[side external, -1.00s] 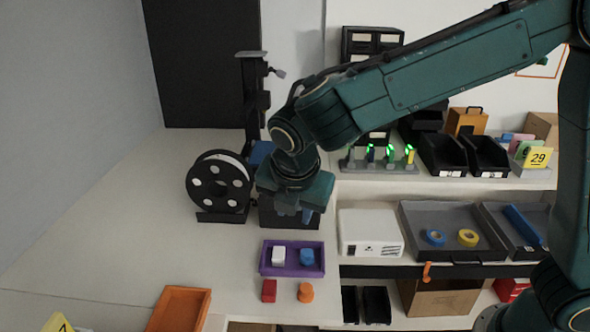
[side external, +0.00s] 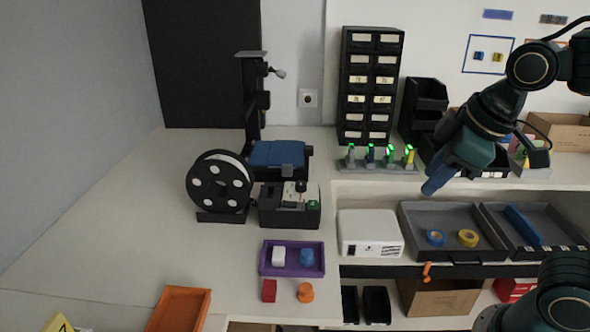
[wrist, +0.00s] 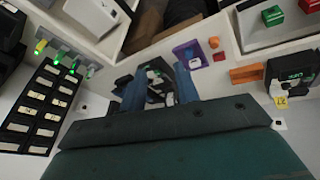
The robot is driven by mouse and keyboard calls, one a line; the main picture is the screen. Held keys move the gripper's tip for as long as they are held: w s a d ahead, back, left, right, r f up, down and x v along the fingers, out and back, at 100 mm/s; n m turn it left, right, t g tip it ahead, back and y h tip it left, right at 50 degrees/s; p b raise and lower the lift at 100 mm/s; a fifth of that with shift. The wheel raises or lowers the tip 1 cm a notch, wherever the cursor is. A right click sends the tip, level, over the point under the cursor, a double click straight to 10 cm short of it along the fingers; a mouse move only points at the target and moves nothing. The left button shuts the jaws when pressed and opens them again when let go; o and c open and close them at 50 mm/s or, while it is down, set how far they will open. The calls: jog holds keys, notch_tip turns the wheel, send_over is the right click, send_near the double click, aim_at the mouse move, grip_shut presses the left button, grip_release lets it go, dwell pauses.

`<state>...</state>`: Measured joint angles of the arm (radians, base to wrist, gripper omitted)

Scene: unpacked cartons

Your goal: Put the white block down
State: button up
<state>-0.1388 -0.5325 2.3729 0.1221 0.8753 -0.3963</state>
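The white block (side external: 278,255) sits in the left part of the purple tray (side external: 291,273) on the table, beside a blue piece (side external: 307,256). In the wrist view the white block (wrist: 195,63) shows in the purple tray (wrist: 177,50), beyond the fingers. My gripper (side external: 432,187) is in the air at the right, in front of the shelf bins and well away from the tray. In the wrist view its blue fingers (wrist: 160,86) stand apart, with only background between them. It is open and empty.
A red block (side external: 269,290) and an orange piece (side external: 305,292) lie in front of the tray. Behind it stand a black device (side external: 290,216) and a black spool (side external: 201,203). A white box (side external: 370,232) is to the right.

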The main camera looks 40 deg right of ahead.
jog(key=s+m, duration=0.3)
jog(key=s+d+f+m, duration=0.1)
jog(key=s, duration=0.1)
jog(key=shift+s+m+t, duration=0.15)
jog(key=shift+m+t, duration=0.15)
jog(key=shift+m, duration=0.1)
